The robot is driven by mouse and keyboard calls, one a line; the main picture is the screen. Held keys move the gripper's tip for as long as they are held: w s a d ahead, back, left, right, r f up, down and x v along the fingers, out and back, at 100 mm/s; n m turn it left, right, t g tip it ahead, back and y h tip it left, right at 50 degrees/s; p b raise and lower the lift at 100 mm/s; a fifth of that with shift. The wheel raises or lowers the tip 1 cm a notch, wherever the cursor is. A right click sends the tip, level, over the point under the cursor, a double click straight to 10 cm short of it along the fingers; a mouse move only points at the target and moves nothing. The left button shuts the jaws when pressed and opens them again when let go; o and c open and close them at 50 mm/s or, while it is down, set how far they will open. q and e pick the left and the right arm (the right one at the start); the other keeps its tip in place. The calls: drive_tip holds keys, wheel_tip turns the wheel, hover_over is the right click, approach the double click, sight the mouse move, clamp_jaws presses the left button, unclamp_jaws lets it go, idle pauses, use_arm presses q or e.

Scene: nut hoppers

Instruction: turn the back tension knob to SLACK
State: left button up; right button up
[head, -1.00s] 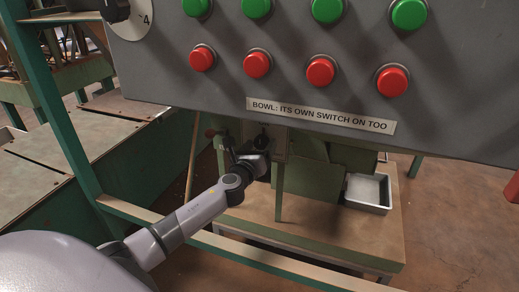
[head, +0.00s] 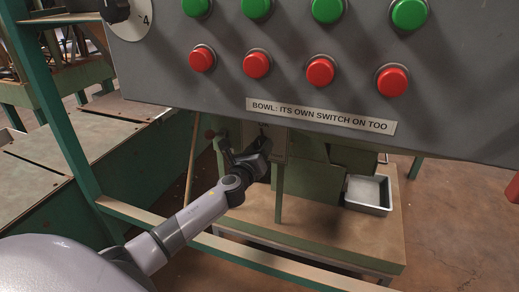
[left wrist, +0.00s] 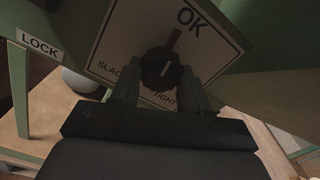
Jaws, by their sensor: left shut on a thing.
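The black tension knob (left wrist: 160,68) sits on a white plate (left wrist: 125,32) lettered OK, SLACK and TIGHT in the left wrist view. My right gripper is in neither view.
A grey panel (head: 215,88) with green and red buttons hangs over the machine. A LOCK label (left wrist: 40,46) is left of the plate. A metal tray (head: 368,193) stands on the machine's table. A green frame rail (head: 150,217) passes near my left arm.

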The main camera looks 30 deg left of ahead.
use_arm(q)
drive_tip(key=n, duration=1.5)
drive_tip(key=shift+d+r+n, duration=0.15)
drive_tip(key=shift+r+n, duration=0.05)
drive_tip(key=shift+n, duration=0.1)
drive_tip(key=shift+n+p, duration=0.35)
drive_tip(key=shift+n, duration=0.95)
drive_tip(key=shift+n+p, duration=0.4)
drive_tip(key=shift+n, duration=0.4)
drive_tip(key=shift+n+p, duration=0.3)
drive_tip(key=shift+n, duration=0.8)
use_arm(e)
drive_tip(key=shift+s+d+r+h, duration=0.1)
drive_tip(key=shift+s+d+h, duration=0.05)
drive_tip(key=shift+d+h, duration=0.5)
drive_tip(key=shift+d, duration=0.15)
